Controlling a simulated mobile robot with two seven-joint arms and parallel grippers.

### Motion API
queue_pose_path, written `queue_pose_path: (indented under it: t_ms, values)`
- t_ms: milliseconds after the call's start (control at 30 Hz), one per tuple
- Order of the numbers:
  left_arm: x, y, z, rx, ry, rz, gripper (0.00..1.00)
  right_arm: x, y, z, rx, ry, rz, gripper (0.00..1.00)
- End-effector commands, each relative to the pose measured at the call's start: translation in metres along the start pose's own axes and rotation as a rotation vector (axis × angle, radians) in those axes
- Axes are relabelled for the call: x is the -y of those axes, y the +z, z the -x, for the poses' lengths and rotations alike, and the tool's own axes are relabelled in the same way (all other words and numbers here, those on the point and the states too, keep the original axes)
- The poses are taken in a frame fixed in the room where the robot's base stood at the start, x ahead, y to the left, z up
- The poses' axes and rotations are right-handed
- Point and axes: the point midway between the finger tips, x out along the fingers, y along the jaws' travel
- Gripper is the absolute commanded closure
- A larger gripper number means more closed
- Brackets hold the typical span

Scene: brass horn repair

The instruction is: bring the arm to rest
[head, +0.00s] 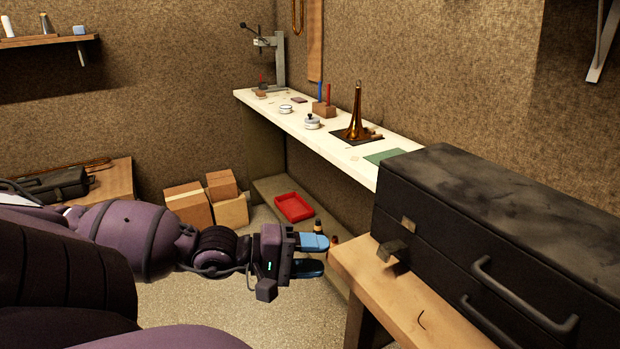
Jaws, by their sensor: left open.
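My left arm comes in from the left, and its left gripper (318,256) is open with nothing seen between its blue fingertips. It is in the air over the floor, just left of the wooden table (418,313) at the lower right. My right gripper is not in view.
A large black case (455,195) with a handle stands on the wooden table, close right of the gripper. Behind, a white bench (340,150) bears a brass horn bell (357,112) and small tins. A red tray (294,208) and cardboard boxes (189,203) lie low behind the arm.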

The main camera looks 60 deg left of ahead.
Motion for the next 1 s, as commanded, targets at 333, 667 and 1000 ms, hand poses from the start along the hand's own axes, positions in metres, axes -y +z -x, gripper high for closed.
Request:
queue_pose_path:
  t_ms: [333, 667, 1000]
  values:
    - [0.0, 0.0, 0.002, 0.0, 0.0, 0.0, 0.55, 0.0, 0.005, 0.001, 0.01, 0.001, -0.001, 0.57]
    - [0.0, 0.0, 0.002, 0.0, 0.0, 0.001, 0.55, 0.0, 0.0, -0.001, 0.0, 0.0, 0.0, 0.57]
    - [-0.003, -0.003, 0.002, -0.009, 0.023, 0.306, 0.55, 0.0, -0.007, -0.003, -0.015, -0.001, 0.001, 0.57]
